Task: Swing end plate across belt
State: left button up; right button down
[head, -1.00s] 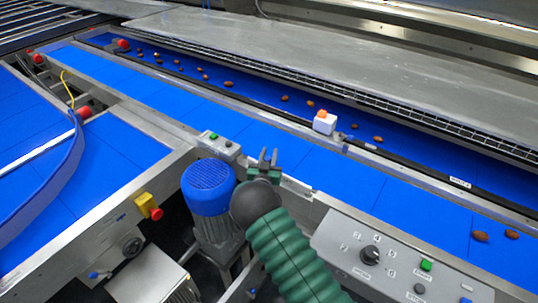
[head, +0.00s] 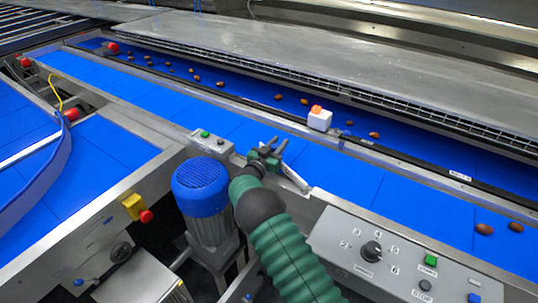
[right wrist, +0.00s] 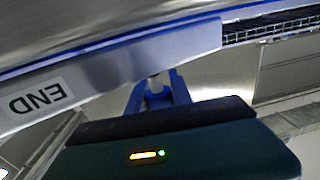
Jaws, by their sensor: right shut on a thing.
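The end plate (head: 294,178) is a pale metal bar at the near edge of the blue belt, beside my right gripper (head: 273,149). In the right wrist view the end plate (right wrist: 130,75) is a long grey bar with a blue edge and an upside-down END label. There my right gripper (right wrist: 158,92) is shut on a small metal post at the plate, the post showing between the bluish fingers. The near belt (head: 250,133) runs diagonally behind the gripper. My left gripper is not in view.
A blue-topped motor (head: 200,186) stands left of my right arm. A control panel (head: 350,250) with a knob and buttons is at the right. A white box (head: 319,119) sits on the far rail. Two dates (head: 484,229) lie on the near belt, several on the far belt.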

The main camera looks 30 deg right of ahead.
jog(key=shift+d, duration=0.15)
jog(key=c, duration=1.1)
grip_release()
jog(key=shift+c, duration=0.2)
jog(key=v, duration=1.7)
